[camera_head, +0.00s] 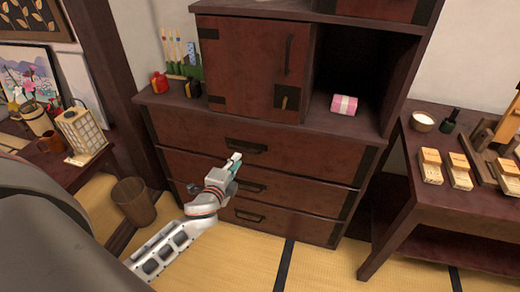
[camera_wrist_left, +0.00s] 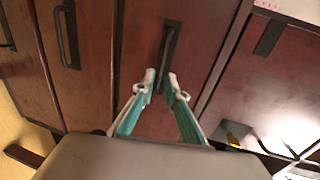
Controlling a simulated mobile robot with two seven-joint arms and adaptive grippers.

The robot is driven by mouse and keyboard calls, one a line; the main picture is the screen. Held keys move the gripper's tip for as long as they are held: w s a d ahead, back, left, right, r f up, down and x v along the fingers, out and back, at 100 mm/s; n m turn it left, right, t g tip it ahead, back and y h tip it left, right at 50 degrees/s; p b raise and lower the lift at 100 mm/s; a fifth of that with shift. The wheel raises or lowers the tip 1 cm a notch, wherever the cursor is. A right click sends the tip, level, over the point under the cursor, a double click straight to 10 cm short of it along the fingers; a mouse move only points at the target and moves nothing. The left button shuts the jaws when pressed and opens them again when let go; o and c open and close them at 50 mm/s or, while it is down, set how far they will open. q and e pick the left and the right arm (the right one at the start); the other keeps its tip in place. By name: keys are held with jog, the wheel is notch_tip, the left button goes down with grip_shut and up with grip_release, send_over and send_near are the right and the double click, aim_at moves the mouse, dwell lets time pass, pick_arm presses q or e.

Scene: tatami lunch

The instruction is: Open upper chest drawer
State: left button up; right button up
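The chest's upper drawer (camera_head: 315,153) is a wide reddish-brown front, flush with the chest, under the cabinet. Its dark bar handle (camera_head: 246,146) is at mid-front. My left gripper (camera_head: 236,158) is just in front of and slightly below this handle in the head view. In the left wrist view the two pale fingertips of the left gripper (camera_wrist_left: 161,80) are apart, with the dark handle (camera_wrist_left: 171,40) in line with the gap between them. I cannot tell whether they touch it. My right gripper is not in view.
Lower drawers with handles (camera_head: 249,216) are shut. The cabinet door (camera_head: 250,62) above is shut; a pink box (camera_head: 344,104) sits in the open shelf. A wastebasket (camera_head: 134,200) stands at left. A side table (camera_head: 440,203) stands at right. The tatami floor in front is clear.

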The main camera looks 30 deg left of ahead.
aim_at(243, 151)
pick_arm(q)
jog(key=b+x, duration=0.1)
jog(key=x, duration=0.6)
jog(key=shift+w+a+f, duration=0.1)
jog(key=shift+w+a, duration=0.05)
jog(key=shift+w, duration=0.2)
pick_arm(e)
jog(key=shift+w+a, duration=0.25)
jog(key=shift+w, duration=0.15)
pick_arm(q)
grip_shut()
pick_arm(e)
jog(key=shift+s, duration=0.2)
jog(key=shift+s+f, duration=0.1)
